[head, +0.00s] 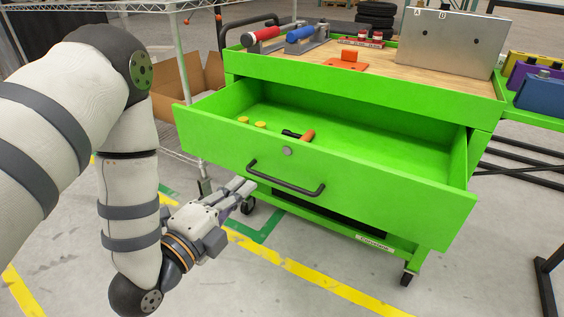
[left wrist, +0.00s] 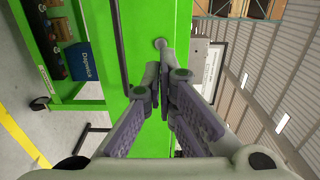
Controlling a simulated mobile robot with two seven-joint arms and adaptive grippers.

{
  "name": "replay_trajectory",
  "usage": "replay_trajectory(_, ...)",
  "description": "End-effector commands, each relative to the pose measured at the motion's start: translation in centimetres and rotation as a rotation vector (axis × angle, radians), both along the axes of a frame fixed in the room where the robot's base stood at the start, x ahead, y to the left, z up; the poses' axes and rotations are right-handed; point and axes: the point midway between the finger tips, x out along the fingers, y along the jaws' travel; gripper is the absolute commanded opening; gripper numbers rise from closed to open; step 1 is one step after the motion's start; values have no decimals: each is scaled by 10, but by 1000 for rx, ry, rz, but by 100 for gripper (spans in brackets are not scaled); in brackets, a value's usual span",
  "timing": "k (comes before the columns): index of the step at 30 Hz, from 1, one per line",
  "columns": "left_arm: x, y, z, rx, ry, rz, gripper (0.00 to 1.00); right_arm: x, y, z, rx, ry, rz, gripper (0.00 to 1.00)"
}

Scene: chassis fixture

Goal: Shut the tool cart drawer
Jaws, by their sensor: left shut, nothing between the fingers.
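The tool cart (head: 265,68) is bright green, and its drawer (head: 385,190) is pulled well out toward me. The drawer front has a black bar handle (head: 287,180) and a round lock (head: 287,151). Inside the drawer lie a hammer-like tool with an orange handle (head: 308,136) and two small yellow items (head: 260,124). My left gripper (head: 245,189) is shut and empty, close to the drawer front at the left of the handle. In the left wrist view its fingertips (left wrist: 160,70) point at the green front, just below the lock (left wrist: 160,43). I cannot tell whether they touch. My right gripper is out of view.
On the cart top are a red cylinder tool (head: 263,35), an orange block (head: 346,61) and a metal panel (head: 455,42). A green side table with cases (head: 540,92) stands right. The floor before the drawer is clear.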

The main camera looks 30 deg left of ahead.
Motion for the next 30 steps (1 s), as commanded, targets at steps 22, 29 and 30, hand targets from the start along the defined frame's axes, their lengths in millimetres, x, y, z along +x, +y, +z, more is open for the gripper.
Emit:
replay_trajectory(22, 125, -11, 1, -4, -2, -1, 0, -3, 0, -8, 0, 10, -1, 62)
replay_trajectory(29, 126, -11, 2, -4, -2, -1, 0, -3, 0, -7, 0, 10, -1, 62)
replay_trajectory(30, 126, -11, 2, -4, -2, -1, 0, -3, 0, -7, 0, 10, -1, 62)
